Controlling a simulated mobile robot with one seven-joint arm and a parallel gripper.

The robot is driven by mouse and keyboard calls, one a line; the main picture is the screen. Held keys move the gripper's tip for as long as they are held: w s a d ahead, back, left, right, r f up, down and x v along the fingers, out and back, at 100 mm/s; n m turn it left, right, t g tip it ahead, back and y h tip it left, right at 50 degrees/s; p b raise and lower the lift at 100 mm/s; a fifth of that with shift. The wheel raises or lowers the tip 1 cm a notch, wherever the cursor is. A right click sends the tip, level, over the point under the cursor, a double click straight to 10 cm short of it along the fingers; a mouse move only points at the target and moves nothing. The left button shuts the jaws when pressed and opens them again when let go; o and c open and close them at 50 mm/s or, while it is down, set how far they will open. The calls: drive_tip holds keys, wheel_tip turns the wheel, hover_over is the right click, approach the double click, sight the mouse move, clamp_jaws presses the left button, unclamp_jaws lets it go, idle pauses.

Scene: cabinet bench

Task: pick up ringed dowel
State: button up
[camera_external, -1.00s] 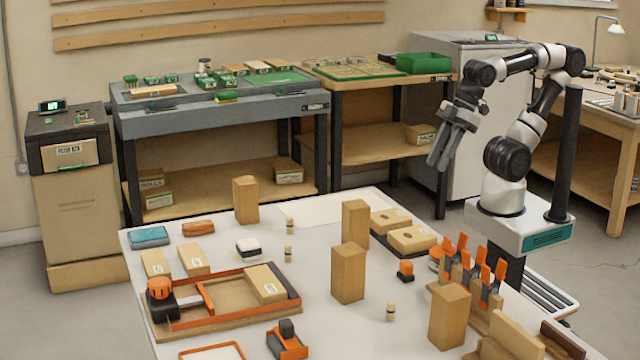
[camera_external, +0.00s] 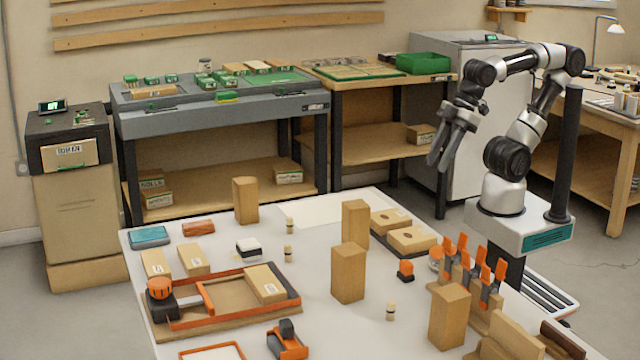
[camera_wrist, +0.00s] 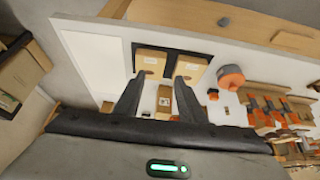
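Three small pale dowels with dark bands stand upright on the white table: one near the back middle (camera_external: 289,226), one just in front of it (camera_external: 288,254), and one toward the front right (camera_external: 390,312). I cannot tell from their bands which one is the ringed dowel. My gripper (camera_external: 440,150) hangs in the air above and behind the table's right side, well apart from all three. Its two fingers are spread with nothing between them, as the wrist view (camera_wrist: 160,76) also shows. I cannot make out a dowel clearly in the wrist view.
Tall wooden blocks (camera_external: 348,273), (camera_external: 355,222), (camera_external: 245,200), (camera_external: 449,316) stand around the dowels. An orange-framed tray (camera_external: 230,318) lies at the left front, orange clamps (camera_external: 480,272) at the right. A white sheet (camera_external: 325,210) lies bare at the back.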

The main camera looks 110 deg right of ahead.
drive_tip(key=w+d+r+n+h+p, duration=0.1)
drive_tip(key=w+d+r+n+p, duration=0.1)
drive_tip(key=w+r+n+p, duration=0.55)
drive_tip(key=n+g+h+p, duration=0.2)
drive_tip(key=n+p, duration=0.3)
drive_tip(key=n, duration=1.6)
hover_over(290, 218)
drive_tip(key=s+a, duration=0.4)
drive_tip(key=s, duration=0.1)
wheel_tip(290, 218, down, 7)
drive_tip(key=b+x, duration=0.3)
drive_tip(key=x, duration=0.8)
drive_tip(key=shift+f, duration=0.25)
drive_tip(key=shift+b+x, duration=0.7)
drive_tip(key=shift+x, duration=2.2)
clamp_jaws()
